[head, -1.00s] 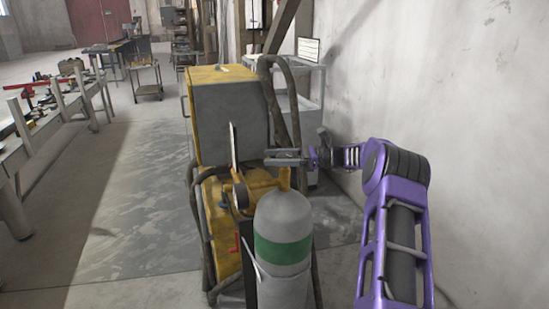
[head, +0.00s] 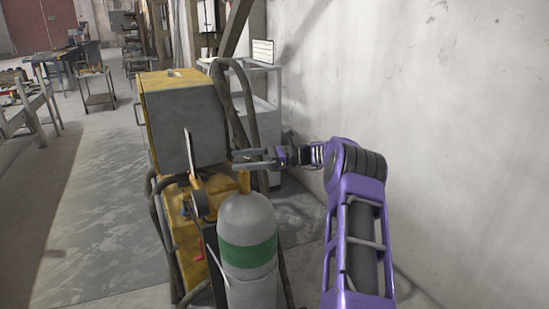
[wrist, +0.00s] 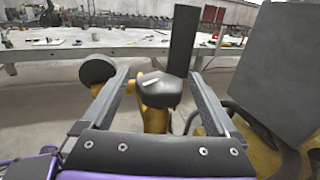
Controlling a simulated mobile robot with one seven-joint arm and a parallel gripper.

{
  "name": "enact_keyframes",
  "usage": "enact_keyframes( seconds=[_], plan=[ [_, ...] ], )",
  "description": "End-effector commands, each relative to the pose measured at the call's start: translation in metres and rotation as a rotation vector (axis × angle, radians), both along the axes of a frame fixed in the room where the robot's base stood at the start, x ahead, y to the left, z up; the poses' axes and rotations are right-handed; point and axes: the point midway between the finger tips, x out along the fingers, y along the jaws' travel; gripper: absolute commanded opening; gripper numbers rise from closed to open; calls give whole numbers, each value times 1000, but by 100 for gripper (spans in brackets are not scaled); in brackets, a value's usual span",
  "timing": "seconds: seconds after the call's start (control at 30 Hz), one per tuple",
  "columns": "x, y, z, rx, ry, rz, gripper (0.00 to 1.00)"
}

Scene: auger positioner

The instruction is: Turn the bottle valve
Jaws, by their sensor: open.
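The bottle (head: 248,218) is a grey cylinder with a green band, upright at the front of the yellow machine. Its brass-coloured valve neck (head: 244,184) shows on top. In the wrist view the valve has a dark rounded knob (wrist: 160,92) with a pale mark, on a yellow-orange body (wrist: 155,120). My gripper (head: 238,160) is open at the top of the valve, reaching in from the right. In the wrist view its two fingers (wrist: 160,76) lie on either side of the knob, with visible gaps. The head view hides the knob behind the fingers.
The yellow machine (head: 165,85) with a grey front panel stands behind the bottle, with dark hoses and rails around it. A white wall (head: 420,120) closes off the right. Grey shelving (head: 262,100) stands behind. Open floor (head: 95,215) lies to the left.

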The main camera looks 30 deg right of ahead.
Motion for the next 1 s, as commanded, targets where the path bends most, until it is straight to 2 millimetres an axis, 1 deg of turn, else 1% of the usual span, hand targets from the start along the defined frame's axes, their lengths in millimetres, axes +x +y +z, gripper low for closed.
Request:
enact_keyframes(
  seconds=[0.03, 0.3, 0.5, 0.73, 1.0],
  plan=[
    [-4, -13, -1, 1, -1, -4, 94],
    [-25, -77, -1, 0, -3, -5, 94],
    [-38, -112, -2, 0, -2, -3, 94],
    [-43, -130, 0, 1, -3, -1, 94],
    [-47, -138, 0, 1, 0, 0, 94]
  ],
)
